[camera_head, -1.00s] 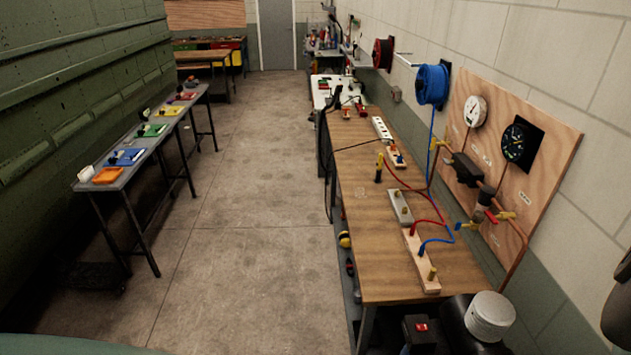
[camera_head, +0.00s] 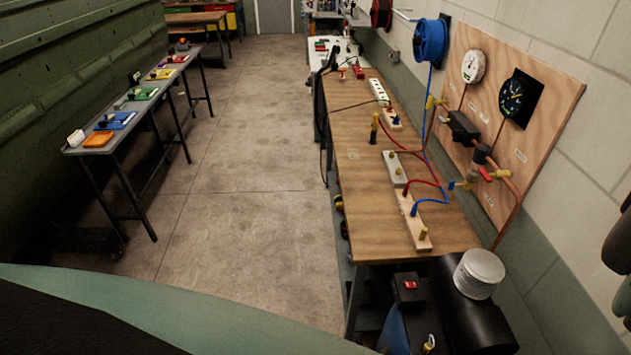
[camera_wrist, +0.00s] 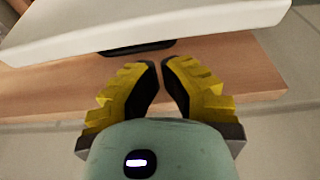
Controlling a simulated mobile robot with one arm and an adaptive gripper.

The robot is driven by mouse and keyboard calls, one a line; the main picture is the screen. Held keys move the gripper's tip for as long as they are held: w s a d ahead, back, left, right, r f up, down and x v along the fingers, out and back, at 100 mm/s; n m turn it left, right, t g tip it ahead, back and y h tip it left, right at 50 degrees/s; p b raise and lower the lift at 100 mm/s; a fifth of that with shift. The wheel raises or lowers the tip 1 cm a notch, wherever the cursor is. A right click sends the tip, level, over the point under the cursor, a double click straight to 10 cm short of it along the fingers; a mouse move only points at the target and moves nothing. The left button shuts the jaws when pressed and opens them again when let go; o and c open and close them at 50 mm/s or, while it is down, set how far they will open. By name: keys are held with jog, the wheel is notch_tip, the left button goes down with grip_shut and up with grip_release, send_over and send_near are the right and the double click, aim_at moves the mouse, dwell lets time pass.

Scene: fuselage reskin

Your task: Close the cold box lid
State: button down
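In the wrist view, a pale white slab with a rounded front edge (camera_wrist: 150,28) spans the top, just beyond my fingertips. It may be the cold box lid; only part shows, and I cannot tell its angle. A dark strip (camera_wrist: 140,50) lies under its edge, above a wooden surface (camera_wrist: 50,88). My gripper (camera_wrist: 161,63) has yellow ribbed fingers with dark pads. Their tips nearly meet, with nothing between them, and sit close to the slab's edge; contact is unclear. I cannot make out the cold box or my gripper in the head view.
A wooden workbench (camera_head: 375,230) with hoses and blocks runs along the right wall, below a gauge board (camera_head: 540,90). A dark cylinder with a white cap (camera_head: 480,270) stands at its near end. A narrow table (camera_head: 100,145) with coloured trays is left. The floor (camera_head: 240,160) between is clear.

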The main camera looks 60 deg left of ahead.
jog(key=shift+p+x, duration=1.95)
jog(key=shift+x, duration=0.05)
jog(key=shift+a, duration=0.1)
